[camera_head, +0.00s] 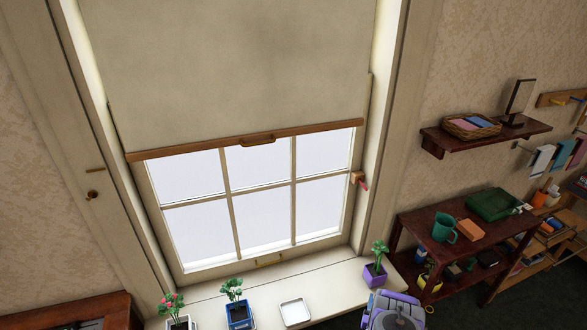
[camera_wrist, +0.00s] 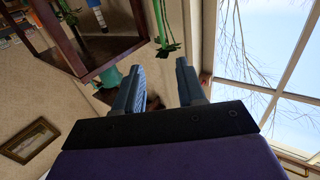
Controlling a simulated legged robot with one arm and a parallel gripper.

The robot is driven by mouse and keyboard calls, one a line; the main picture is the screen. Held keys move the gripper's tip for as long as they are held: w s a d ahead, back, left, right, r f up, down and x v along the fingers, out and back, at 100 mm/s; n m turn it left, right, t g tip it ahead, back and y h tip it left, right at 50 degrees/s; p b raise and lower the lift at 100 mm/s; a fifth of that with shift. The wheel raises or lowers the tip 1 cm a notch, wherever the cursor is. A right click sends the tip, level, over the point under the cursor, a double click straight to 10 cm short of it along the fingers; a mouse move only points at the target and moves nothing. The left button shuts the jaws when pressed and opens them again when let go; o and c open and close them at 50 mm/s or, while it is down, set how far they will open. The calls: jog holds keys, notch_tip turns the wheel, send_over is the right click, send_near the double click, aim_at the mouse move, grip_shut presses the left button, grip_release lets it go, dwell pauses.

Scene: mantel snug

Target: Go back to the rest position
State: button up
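My gripper (camera_wrist: 160,84) shows in the wrist view, with its two blue-grey fingers apart and nothing between them. The wrist picture looks turned over, with furniture hanging from the top. A purple and grey part of my arm shows at the bottom of the head view, in front of the right end of the window sill (camera_head: 335,291). The fingertips cannot be made out there. A plant in a purple pot (camera_head: 374,274) stands on the sill close to that part; I cannot tell the exact gap.
A window with a partly lowered blind (camera_head: 235,75) fills the middle. A white tray (camera_head: 295,312) and potted plants, one in a blue pot (camera_head: 239,315), are on the sill. At right are a dark shelf unit (camera_head: 420,222) with a green mug (camera_head: 444,229) and a wall shelf (camera_head: 485,138).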

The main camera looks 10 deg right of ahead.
jog(key=w+a+r+n+g+y, duration=0.1)
jog(key=w+a+r+g+y, duration=0.4)
jog(key=w+r, duration=0.7)
jog(key=s+a+r+n+g+y, duration=0.2)
jog(key=s+a+r, duration=0.3)
jog(key=a+r, duration=0.45)
jog(key=s+a+r+n+g+y, duration=0.1)
jog(key=s+a+r+g, duration=0.1)
jog(key=s+a+r, duration=0.55)
jog(key=s+a+r+g, duration=0.2)
jog(key=s+r, duration=0.4)
jog(key=s, duration=0.6)
jog(key=s+a+r+n+g, duration=0.1)
jog(key=s+a+r+g, duration=0.2)
jog(key=s, duration=0.9)
jog(key=s+a+r+n+g+y, duration=0.1)
jog(key=s+a+r+g, duration=0.2)
jog(key=s+a+r, duration=0.3)
jog(key=s+r, duration=0.3)
jog(key=s, duration=0.3)
